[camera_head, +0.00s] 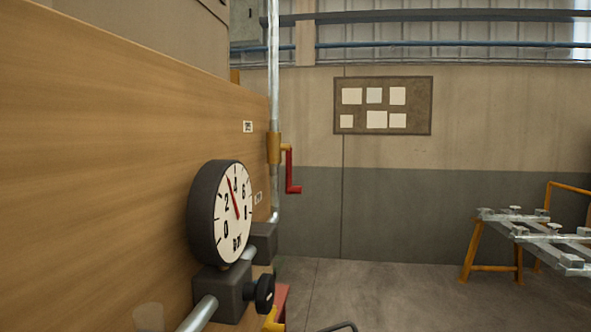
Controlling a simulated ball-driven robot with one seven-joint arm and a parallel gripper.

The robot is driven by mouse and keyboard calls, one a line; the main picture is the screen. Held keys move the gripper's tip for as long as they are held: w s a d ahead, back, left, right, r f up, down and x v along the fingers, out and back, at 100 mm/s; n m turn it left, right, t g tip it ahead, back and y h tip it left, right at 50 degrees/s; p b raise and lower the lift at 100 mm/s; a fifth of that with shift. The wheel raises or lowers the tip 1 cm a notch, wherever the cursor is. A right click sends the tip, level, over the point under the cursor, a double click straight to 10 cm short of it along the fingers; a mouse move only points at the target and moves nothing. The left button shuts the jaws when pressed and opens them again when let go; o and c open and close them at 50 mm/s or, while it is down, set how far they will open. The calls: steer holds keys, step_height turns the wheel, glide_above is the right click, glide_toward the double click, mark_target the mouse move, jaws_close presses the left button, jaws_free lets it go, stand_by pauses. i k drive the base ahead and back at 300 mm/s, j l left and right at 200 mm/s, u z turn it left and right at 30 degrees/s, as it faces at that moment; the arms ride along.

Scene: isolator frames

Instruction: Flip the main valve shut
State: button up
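A brass valve body (274,148) sits on a vertical metal pipe (274,60) beside the wooden panel. Its red lever handle (290,172) sticks out to the right and hangs down, with its end bent to the right. A round pressure gauge (220,212) with a dark rim is nearer on the panel, its red needle near 4. Below the gauge is a dark block with a black knob (264,292). My gripper is not in view.
The wooden panel (110,130) fills the left side. A metal-topped stand with orange legs (540,238) is at the right. A notice board (383,105) hangs on the back wall. The concrete floor (390,295) between panel and stand looks mostly clear.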

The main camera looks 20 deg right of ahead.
mark_target(289, 190)
steer(key=i+l, duration=0.3)
steer(key=i+l+u, duration=0.15)
steer(key=i+l, duration=0.5)
steer(key=l, duration=0.15)
steer(key=i+l+u, duration=0.1)
steer(key=i+l, duration=0.2)
steer(key=i+l+u, duration=0.1)
steer(key=i+l, duration=0.2)
steer(key=l, duration=0.2)
steer(key=i+l, duration=0.25)
steer(key=l, duration=0.2)
steer(key=i+l+u, duration=0.1)
steer(key=i+l, duration=0.2)
steer(key=l, duration=0.1)
